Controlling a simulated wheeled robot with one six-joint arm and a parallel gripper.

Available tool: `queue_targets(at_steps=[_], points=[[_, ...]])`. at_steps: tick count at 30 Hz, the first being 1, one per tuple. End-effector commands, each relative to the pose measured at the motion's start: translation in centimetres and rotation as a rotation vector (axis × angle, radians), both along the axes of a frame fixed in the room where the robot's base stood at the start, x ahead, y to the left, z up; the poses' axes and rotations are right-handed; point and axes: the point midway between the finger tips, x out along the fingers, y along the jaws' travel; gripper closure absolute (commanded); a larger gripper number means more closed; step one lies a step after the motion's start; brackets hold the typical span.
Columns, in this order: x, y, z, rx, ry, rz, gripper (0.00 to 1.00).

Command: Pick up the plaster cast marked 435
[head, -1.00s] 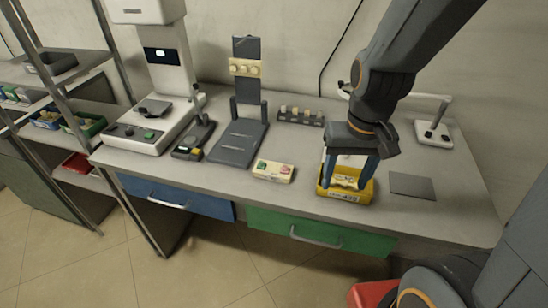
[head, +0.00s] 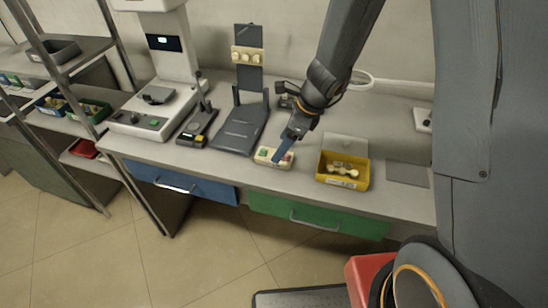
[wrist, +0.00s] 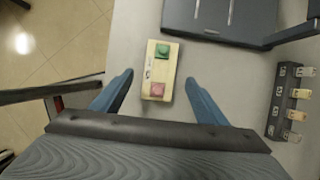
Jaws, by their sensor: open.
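A yellow bin (head: 343,183) on the bench holds a few cream pieces (head: 346,169) that look like plaster casts. It has a label on its front, but I cannot read a number 435 with certainty. My gripper (head: 281,155) is to the left of the bin, over a cream box with a green and a red button (head: 264,160). In the wrist view, my gripper (wrist: 159,77) is open, with its blue fingers either side of the button box (wrist: 160,68) and nothing held. A dark rack (wrist: 273,112) at right holds several small labelled pieces (wrist: 296,115); their marks are unreadable.
A white machine (head: 150,135) is further left. A grey flat plate (head: 408,174) lies right of the bin. Shelves (head: 75,70) stand at far left.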

Motion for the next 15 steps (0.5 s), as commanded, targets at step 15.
queue_targets(at_steps=[15], points=[[0.6, 1.8, -4.3, 0.000, -0.001, 0.002, 0.33]])
